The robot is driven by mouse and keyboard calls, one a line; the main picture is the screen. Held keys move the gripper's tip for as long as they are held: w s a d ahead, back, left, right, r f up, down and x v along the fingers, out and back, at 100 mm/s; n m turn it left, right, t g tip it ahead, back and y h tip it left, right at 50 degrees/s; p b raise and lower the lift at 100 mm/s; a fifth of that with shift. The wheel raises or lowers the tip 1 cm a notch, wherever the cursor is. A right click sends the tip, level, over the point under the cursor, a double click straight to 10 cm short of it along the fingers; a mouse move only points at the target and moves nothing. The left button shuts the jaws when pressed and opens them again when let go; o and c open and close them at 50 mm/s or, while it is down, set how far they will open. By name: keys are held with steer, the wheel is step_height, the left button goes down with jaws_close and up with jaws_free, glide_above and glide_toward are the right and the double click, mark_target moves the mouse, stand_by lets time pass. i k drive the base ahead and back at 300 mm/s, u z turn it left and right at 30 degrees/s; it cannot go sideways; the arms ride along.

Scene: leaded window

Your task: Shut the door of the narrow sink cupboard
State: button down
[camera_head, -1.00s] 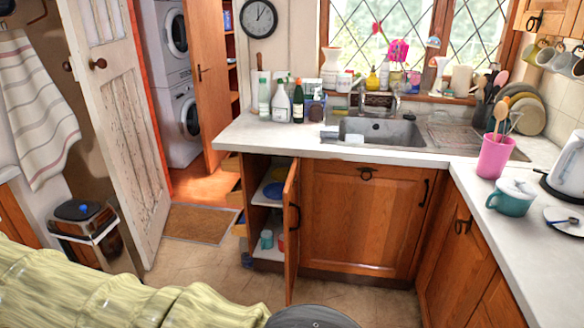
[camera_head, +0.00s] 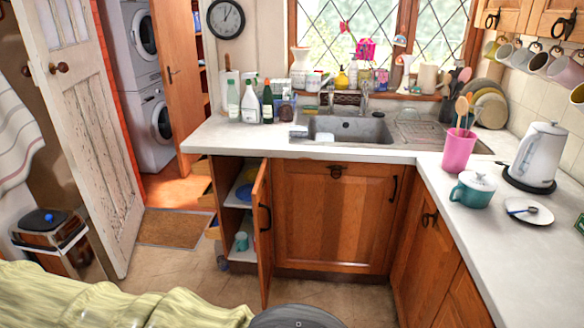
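The narrow sink cupboard's door (camera_head: 262,235) stands open, swung out toward me, at the left end of the sink units. It is brown wood with a dark handle (camera_head: 265,216) on its face. Behind it the cupboard's white shelf (camera_head: 236,201) shows, with a blue item (camera_head: 245,193) on it and a teal mug (camera_head: 241,241) lower down. Part of the inside is hidden by the door. My gripper is not in view.
The wide cupboard door (camera_head: 330,215) beside it is shut. The white worktop (camera_head: 250,138) overhangs the units. A yellow-green ridged thing (camera_head: 110,300) fills the lower left. Bare floor (camera_head: 180,275) lies in front of the open cupboard.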

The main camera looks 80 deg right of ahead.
mark_target(260, 195)
steer(key=z, duration=2.55)
steer(key=i, duration=1)
